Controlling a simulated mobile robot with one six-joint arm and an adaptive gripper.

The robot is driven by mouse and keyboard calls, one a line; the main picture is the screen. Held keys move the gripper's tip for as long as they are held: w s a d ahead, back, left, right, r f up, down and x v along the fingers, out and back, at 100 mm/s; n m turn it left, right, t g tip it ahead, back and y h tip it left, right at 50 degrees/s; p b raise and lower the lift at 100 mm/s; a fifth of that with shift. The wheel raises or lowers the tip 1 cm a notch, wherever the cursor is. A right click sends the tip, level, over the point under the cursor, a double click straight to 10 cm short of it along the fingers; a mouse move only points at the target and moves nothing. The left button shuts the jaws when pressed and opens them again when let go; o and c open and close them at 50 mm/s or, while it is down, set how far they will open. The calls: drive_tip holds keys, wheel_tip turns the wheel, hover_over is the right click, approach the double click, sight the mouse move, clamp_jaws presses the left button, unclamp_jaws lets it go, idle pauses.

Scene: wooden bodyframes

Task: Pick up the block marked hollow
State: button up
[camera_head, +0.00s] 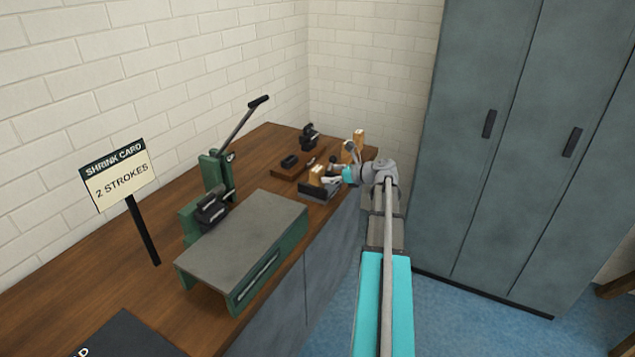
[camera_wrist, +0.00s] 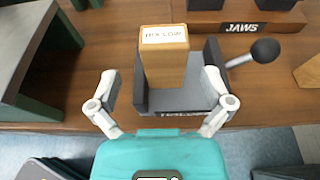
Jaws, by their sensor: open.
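In the head view the block (camera_head: 316,174) stands in the holder (camera_head: 318,194) near the bench's right edge. My gripper (camera_wrist: 161,77) is open, with one pale finger to the left of the block and one to the right. I see a gap on each side of the block. In the head view my gripper (camera_head: 337,176) is beside the block, partly hidden by the arm.
A lever with a black ball (camera_wrist: 265,50) sticks out right of the holder. A wooden base marked JAWS (camera_wrist: 242,28) lies behind. A green press with a grey plate (camera_head: 250,238) stands on the bench at left. More wooden blocks (camera_head: 359,138) stand at the far end.

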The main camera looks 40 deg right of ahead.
sight(322, 172)
drive_tip(key=shift+d+b+x, duration=0.15)
drive_tip(key=shift+x, duration=0.8)
drive_tip(key=shift+d+b+x, duration=0.1)
drive_tip(key=shift+b+x, duration=0.05)
drive_tip(key=shift+x, duration=0.75)
drive_tip(key=shift+w+a, duration=0.35)
drive_tip(key=shift+w, duration=0.5)
drive_tip(key=c, duration=1.1)
drive_tip(key=shift+c, duration=0.2)
drive_tip(key=shift+r, duration=0.15)
wheel_tip(322, 172, up, 18)
drive_tip(key=p, duration=1.7)
drive_tip(key=shift+p, duration=0.3)
